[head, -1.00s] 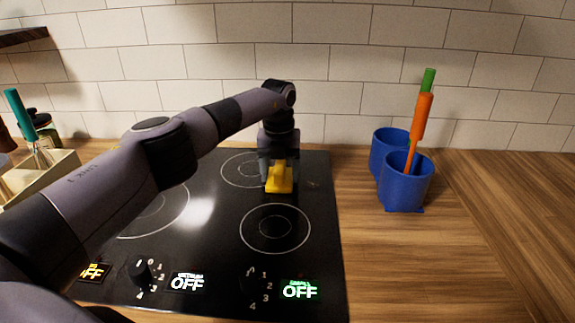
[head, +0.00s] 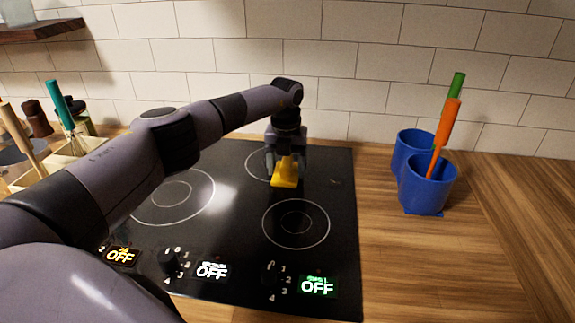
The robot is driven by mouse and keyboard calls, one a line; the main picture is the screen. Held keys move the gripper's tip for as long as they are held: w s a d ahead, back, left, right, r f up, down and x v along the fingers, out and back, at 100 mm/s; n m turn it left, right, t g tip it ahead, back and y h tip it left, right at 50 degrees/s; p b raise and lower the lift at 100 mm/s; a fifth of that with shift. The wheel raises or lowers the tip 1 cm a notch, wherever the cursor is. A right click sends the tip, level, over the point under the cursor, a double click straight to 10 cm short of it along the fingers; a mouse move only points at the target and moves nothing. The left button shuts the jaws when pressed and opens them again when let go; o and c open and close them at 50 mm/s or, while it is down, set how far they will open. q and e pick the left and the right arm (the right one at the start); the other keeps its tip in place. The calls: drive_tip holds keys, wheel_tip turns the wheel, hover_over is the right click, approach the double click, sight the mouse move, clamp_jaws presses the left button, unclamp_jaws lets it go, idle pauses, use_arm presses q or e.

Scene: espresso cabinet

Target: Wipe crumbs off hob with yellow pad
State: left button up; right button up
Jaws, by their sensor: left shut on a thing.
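The black hob (head: 240,235) has ring markings and lies in the wooden counter. My left arm reaches across it from the left. My left gripper (head: 286,165) points down over the back right of the hob and is shut on the yellow pad (head: 285,178). The pad is at or just above the glass by the back right ring; I cannot tell if it touches. A few faint specks (head: 335,182), perhaps crumbs, show right of the pad. My arm hides part of the hob's left side. My right gripper is not in view.
A utensil box (head: 75,150) stands at the left. A tiled wall closes the back. The right counter (head: 450,270) is clear.

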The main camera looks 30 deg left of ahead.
use_arm(q)
drive_tip(key=shift+a+r+p, duration=0.2)
drive_tip(key=shift+r+p, duration=0.4)
drive_tip(key=shift+r, duration=0.45)
drive_tip(key=shift+d+r, duration=0.15)
drive_tip(key=shift+r, duration=1.75)
drive_tip(key=shift+r, duration=1.5)
drive_tip(key=shift+f, duration=0.15)
